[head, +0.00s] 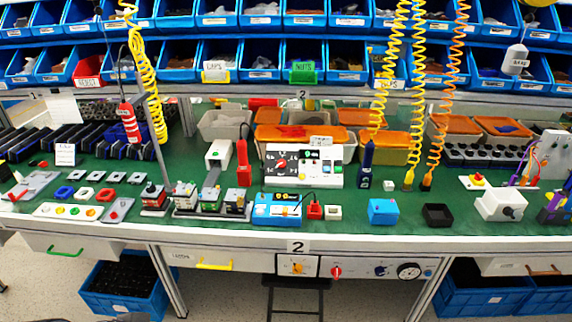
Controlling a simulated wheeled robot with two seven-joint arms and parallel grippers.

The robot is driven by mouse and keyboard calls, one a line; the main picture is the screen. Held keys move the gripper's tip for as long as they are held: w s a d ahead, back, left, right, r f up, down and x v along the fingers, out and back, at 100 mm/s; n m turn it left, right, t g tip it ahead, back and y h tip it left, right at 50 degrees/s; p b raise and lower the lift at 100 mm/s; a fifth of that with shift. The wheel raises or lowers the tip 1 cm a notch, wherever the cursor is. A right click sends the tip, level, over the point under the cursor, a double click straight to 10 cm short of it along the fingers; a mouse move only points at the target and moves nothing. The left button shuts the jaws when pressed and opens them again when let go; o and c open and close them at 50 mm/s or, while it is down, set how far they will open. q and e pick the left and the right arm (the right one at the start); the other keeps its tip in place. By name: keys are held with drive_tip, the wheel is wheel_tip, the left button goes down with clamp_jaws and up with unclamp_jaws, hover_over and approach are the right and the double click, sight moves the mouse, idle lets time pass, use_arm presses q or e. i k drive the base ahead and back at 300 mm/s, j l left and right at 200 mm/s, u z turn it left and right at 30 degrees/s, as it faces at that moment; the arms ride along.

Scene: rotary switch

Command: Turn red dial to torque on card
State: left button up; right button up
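A small red dial (336,271) sits on the white panel under the bench's front edge, between an orange switch (297,266) and a dark blue knob (380,271). Another red and black dial (281,163) is on a white control box on the bench, with marks around it too small to read. A white card (65,154) with small print stands upright at the left of the bench; its text is not readable. Neither of my grippers is in view, and nothing is seen touching the dials.
A round gauge (409,271) is right of the blue knob. A dark stool (296,282) stands below the bench, in front of the panel's left part. Blue crates (125,288) are on the floor. Coiled yellow cords (147,80) hang over the crowded green bench.

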sight(281, 163)
drive_tip(key=i+j+u, duration=0.15)
drive_tip(key=i+u, duration=0.15)
drive_tip(key=i, duration=0.15)
drive_tip(key=i+u, duration=0.25)
drive_tip(key=i, duration=0.15)
